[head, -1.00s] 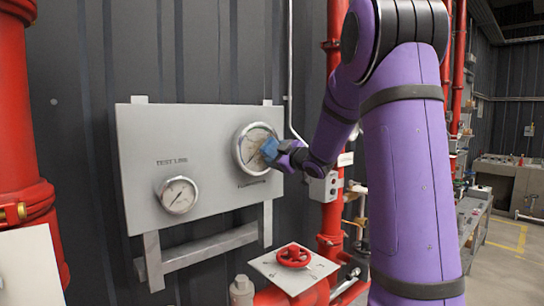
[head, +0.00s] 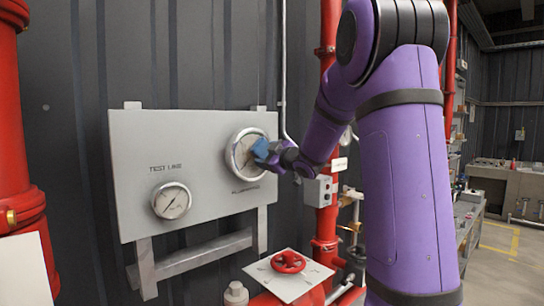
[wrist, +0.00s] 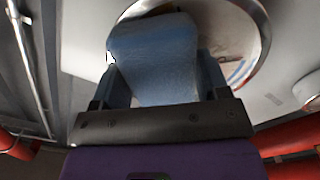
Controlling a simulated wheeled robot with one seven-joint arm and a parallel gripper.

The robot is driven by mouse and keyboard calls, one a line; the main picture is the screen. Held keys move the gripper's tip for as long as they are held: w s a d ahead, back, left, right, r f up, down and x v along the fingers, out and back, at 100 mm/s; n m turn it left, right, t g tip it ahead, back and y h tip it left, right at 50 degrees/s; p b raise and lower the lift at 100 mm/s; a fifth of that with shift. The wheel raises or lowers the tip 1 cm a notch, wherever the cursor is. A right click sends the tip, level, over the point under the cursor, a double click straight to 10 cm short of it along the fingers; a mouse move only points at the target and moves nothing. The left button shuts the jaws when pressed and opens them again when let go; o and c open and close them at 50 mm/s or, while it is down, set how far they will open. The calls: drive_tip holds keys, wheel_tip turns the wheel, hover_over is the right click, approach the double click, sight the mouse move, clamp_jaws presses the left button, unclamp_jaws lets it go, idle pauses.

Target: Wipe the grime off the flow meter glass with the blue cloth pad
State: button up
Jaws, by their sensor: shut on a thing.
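The flow meter (head: 240,152) is the larger round dial at the right of the grey panel, with a bright metal rim. Its glass looks brownish, and the pad hides its right part. The blue cloth pad (head: 262,149) is at the right side of the glass. My gripper (head: 271,154) is shut on the pad. In the wrist view, the pad (wrist: 155,55) sits between the two fingers, in front of the dial (wrist: 235,60), with brownish marks showing beside it. I cannot tell whether the pad touches the glass.
A smaller gauge (head: 171,201) marked TEST LINE is at the panel's lower left. The grey panel (head: 205,130) stands before a dark ribbed wall. A red handwheel (head: 288,262) is below, and red pipes stand at both sides.

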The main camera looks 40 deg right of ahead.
sight(238, 151)
drive_tip(key=shift+s+a, duration=0.1)
drive_tip(key=shift+a, duration=4.5)
drive_tip(key=shift+r, duration=0.9)
drive_tip(key=shift+d, duration=5.75)
drive_tip(key=shift+s, duration=2.9)
drive_tip(key=shift+s, duration=0.1)
drive_tip(key=s, duration=0.2)
drive_tip(key=shift+s+d, duration=0.1)
drive_tip(key=shift+s, duration=0.3)
